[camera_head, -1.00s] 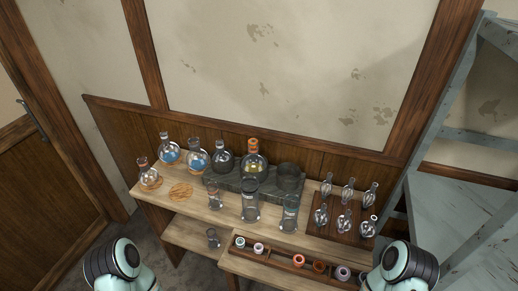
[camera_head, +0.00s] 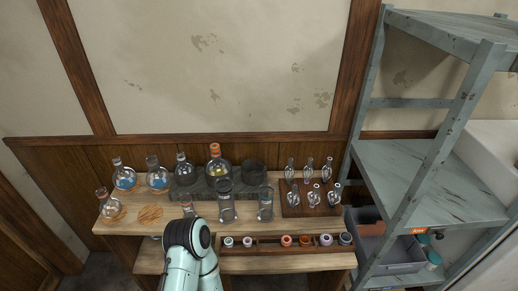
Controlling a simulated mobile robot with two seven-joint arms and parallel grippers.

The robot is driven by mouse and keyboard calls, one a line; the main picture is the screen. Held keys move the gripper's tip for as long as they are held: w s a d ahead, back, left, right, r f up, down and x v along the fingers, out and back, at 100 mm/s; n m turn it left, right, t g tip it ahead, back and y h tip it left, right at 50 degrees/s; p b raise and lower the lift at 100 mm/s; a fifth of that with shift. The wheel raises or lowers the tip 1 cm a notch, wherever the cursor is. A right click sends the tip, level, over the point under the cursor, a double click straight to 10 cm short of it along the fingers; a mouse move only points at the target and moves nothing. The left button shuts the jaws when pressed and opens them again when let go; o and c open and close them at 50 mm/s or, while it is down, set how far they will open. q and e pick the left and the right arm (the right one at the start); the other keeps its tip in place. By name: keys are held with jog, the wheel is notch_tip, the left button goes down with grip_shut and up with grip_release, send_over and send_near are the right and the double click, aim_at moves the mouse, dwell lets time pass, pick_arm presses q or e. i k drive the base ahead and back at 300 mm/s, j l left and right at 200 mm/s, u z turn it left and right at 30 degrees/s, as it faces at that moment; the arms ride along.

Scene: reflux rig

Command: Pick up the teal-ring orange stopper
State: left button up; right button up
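A wooden rack (camera_head: 266,251) at the front of the bench holds a row of several small stoppers. Two of them look orange: an orange-red one (camera_head: 286,240) and a darker orange-brown one (camera_head: 304,240). They are too small to tell which has a teal ring. Another orange stopper (camera_head: 215,149) sits in the neck of a round flask with yellowish liquid (camera_head: 218,171). My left arm rises at the lower centre, just left of the rack. Neither gripper is in view.
Behind the rack stand glass cylinders (camera_head: 227,212) and a dark wooden stand with several small glass bulbs (camera_head: 313,209). Round flasks (camera_head: 124,180) stand at the bench's left. A grey-blue shelf unit (camera_head: 420,175) with a grey bin (camera_head: 400,255) is at the right.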

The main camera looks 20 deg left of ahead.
aim_at(215, 147)
jog(key=j+z, duration=0.1)
jog(key=z, duration=0.3)
jog(key=k+z, duration=0.1)
jog(key=z, duration=0.35)
jog(key=k+j+z, duration=0.1)
jog(key=z, duration=0.3)
jog(key=k+z, duration=0.1)
jog(key=z, duration=0.3)
jog(key=k+j+z, duration=0.1)
jog(key=z, duration=0.3)
jog(key=k+j+z, duration=0.1)
jog(key=z, duration=0.25)
jog(key=k+z, duration=0.15)
jog(key=z, duration=0.25)
jog(key=k+z, duration=0.1)
jog(key=z, duration=0.3)
jog(key=k+j+u, duration=0.15)
jog(key=k, duration=0.35)
jog(key=k+u, duration=0.2)
jog(key=k, duration=0.3)
